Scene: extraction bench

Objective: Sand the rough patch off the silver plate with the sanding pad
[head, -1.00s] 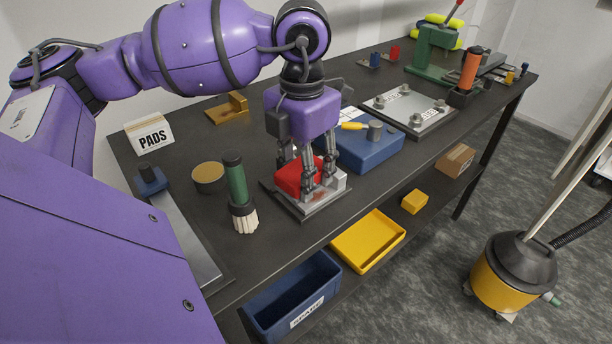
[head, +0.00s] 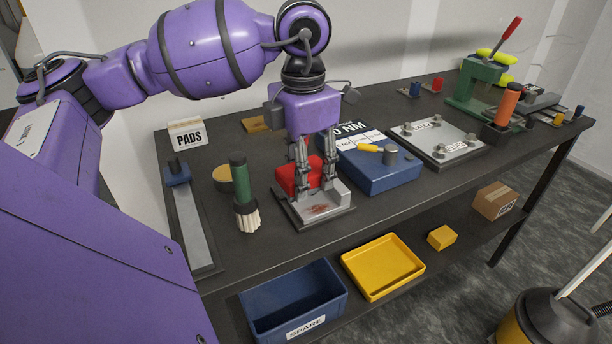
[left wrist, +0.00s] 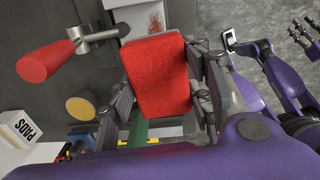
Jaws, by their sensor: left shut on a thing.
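The silver plate (head: 326,210) lies in a dark holder on the bench, with a rusty brown rough patch (head: 319,209) showing on its near part. The patch also shows at the top of the left wrist view (left wrist: 154,22). My left gripper (head: 316,184) points down over the back of the plate and is shut on the red sanding pad (left wrist: 155,75). The pad is behind the patch, and whether it touches the plate is hidden. My right gripper (left wrist: 301,32) shows at the right edge of the left wrist view, away from the plate, its fingers apart.
A blue box (head: 385,178) is close on the right. The PADS box (head: 187,134) is at the back left.

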